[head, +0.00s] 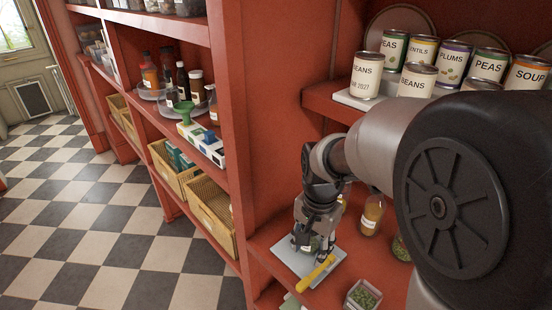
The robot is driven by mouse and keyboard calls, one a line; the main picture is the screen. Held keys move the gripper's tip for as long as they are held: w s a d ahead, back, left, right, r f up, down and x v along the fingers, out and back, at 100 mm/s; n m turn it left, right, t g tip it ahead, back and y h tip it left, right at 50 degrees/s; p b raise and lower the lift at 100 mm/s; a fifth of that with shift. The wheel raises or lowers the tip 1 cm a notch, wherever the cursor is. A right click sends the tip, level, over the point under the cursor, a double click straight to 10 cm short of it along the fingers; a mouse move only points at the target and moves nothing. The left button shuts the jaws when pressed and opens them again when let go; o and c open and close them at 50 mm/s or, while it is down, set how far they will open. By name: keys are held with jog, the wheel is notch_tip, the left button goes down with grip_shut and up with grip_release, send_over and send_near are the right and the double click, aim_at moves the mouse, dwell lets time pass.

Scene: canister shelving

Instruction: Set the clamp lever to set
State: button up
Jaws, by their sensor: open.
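The yellow lever (316,273), likely the clamp lever, lies slanted over a grey plate (291,261) on the lower shelf at bottom centre. Any marking of its positions is too small to read. My gripper (313,246) points down just above the plate, behind the lever, with its fingers apart. I cannot tell whether the fingers touch the jar. The gripper appears apart from the lever.
A jar with amber contents (372,215) stands right of the gripper. A small box of green bits (362,296) is at the front edge. Labelled cans (367,76) crowd the shelf above. A red upright (262,130) stands left, beside shelves with bottles and baskets (211,207).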

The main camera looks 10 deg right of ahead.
aim_at(304, 283)
jog(key=shift+m+g, duration=0.3)
jog(key=shift+m, duration=0.5)
jog(key=f, duration=0.6)
jog(key=w+f+b, duration=0.1)
jog(key=f, duration=0.5)
jog(key=w+f+b, duration=0.1)
jog(key=f, duration=0.6)
jog(key=shift+f, duration=0.1)
jog(key=shift+c, duration=0.5)
grip_shut()
